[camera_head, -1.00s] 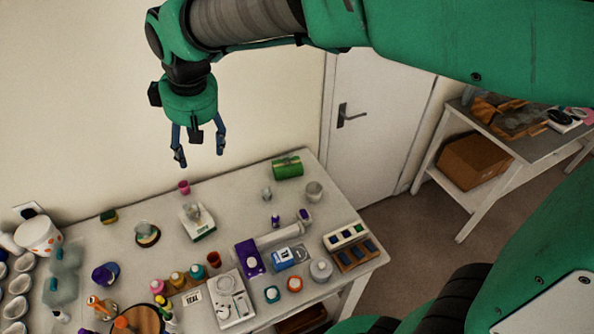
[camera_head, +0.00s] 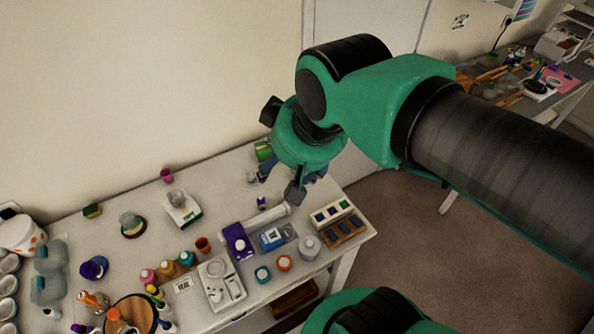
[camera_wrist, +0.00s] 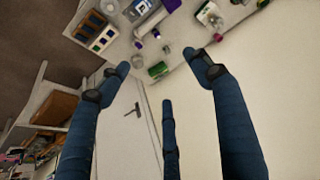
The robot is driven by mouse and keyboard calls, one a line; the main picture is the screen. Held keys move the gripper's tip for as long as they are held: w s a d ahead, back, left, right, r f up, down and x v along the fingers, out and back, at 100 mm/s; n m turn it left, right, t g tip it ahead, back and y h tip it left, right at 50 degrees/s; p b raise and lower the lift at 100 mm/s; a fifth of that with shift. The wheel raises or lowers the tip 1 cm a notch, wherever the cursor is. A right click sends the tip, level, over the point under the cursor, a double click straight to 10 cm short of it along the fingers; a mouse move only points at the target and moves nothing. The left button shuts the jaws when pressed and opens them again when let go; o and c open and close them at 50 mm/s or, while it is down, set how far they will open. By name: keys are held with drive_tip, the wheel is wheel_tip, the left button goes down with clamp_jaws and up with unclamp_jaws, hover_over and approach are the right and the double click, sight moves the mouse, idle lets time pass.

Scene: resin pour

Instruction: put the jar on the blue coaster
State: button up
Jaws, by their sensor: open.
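My gripper (camera_head: 288,182) is open and empty above the table's back right part. In the wrist view its blue fingers (camera_wrist: 160,64) are spread, with nothing between them but table edge and door. A clear glass jar (camera_head: 128,217) stands on a dark round disc with a tan rim (camera_head: 134,233), left of the white scale. Another clear vessel (camera_head: 178,197) is on the white scale (camera_head: 184,213). A small clear cup (camera_head: 251,177) is at the back, just left of my gripper. I cannot tell which vessel is the task's jar, nor pick out a blue coaster with certainty.
A green roll (camera_head: 262,150) is partly hidden behind my gripper; it also shows in the wrist view (camera_wrist: 158,69). A purple box (camera_head: 237,240), a blue box (camera_head: 271,239), a white jar (camera_head: 309,246) and several small bottles crowd the front. Bare table (camera_head: 215,180) lies behind the scale.

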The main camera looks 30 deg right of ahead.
drive_tip(key=shift+s+d+f+m, duration=0.2)
drive_tip(key=shift+s+d+f, duration=0.1)
drive_tip(key=shift+s, duration=0.3)
drive_tip(key=shift+s+d+f+m, duration=0.2)
drive_tip(key=shift+s+f, duration=0.05)
drive_tip(key=shift+s, duration=0.3)
wheel_tip(320, 180, down, 12)
drive_tip(key=b, duration=1.2)
